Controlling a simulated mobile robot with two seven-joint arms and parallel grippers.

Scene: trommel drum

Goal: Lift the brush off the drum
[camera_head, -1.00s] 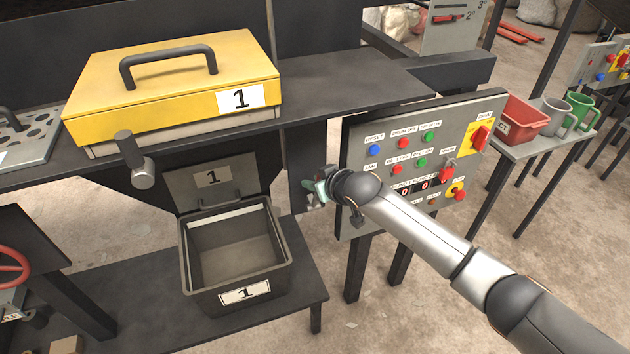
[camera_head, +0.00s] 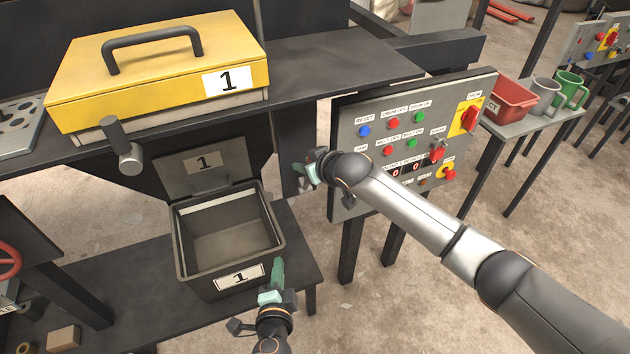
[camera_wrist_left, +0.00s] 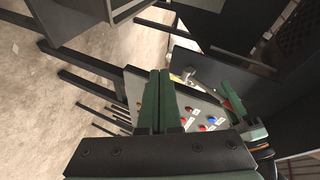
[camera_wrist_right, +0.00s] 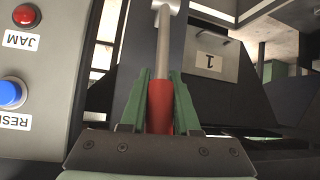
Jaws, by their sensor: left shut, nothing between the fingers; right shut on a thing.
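My right gripper (camera_head: 306,172) is shut on a red handle (camera_wrist_right: 160,104) with a grey metal shaft (camera_wrist_right: 163,45), seen in the right wrist view. The shaft runs away from the fingers to a pale round end. In the head view this handle is mostly hidden by the gripper, beside a dark post left of the control panel. My left gripper (camera_head: 276,283) is shut and empty, in front of the open bin's right corner. In the left wrist view its fingers (camera_wrist_left: 157,100) are together, with the right gripper behind at right. I cannot make out the brush or the drum.
A control panel (camera_head: 350,150) with buttons stands right of the right gripper. An open grey bin (camera_head: 185,268) labelled 1 sits on a low dark shelf. A red tray (camera_head: 508,100) stands far right.

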